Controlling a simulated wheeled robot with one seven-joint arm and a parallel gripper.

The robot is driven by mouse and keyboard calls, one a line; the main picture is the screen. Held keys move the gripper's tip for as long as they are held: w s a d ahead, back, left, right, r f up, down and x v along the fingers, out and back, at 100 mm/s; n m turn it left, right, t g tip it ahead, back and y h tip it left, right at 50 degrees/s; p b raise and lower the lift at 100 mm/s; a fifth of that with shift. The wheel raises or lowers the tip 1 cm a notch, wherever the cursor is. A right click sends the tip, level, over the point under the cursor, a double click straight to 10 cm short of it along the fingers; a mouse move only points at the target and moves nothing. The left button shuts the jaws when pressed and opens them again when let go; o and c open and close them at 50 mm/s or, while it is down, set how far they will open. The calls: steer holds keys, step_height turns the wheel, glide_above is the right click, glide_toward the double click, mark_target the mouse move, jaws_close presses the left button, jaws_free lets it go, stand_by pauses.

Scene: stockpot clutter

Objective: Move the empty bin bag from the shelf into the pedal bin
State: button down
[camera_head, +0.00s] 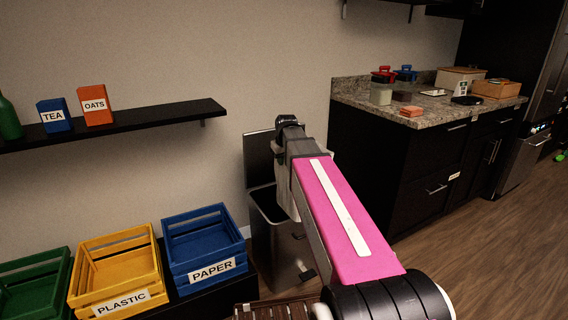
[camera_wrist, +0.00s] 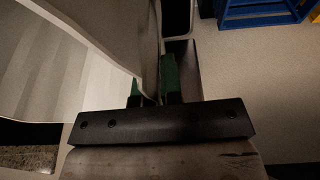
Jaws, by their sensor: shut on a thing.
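The bin bag (camera_wrist: 115,60) is a pale, whitish sheet filling the upper left of the wrist view. My gripper (camera_wrist: 152,88) is shut on its edge between green fingertips. In the head view the pedal bin (camera_head: 262,248) stands against the wall with its lid (camera_head: 258,160) up and its dark mouth open. My arm reaches over the bin's right side and hides my fingertips there. A pale patch below my wrist may be the bag, but I cannot tell. The bag's exact height over the bin is not clear.
The black wall shelf (camera_head: 170,116) holds a green bottle (camera_head: 8,118), a TEA box (camera_head: 54,115) and an OATS box (camera_head: 95,105). Green, yellow PLASTIC (camera_head: 120,268) and blue PAPER (camera_head: 205,245) crates stand left of the bin. A cluttered granite counter (camera_head: 375,100) stands to the right.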

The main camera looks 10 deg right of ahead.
glide_above(273, 167)
steer(key=shift+w, duration=0.25)
step_height(273, 167, down, 7)
steer(key=shift+r, duration=0.15)
steer(key=s+x, duration=0.2)
steer(key=x, duration=0.7)
steer(key=s+d+f+x, duration=0.1)
steer(key=x, duration=0.9)
steer(key=shift+s+a, duration=0.3)
steer(key=shift+s, duration=0.1)
stand_by(0.3)
steer(key=shift+c, duration=2)
jaws_free()
step_height(273, 167, up, 10)
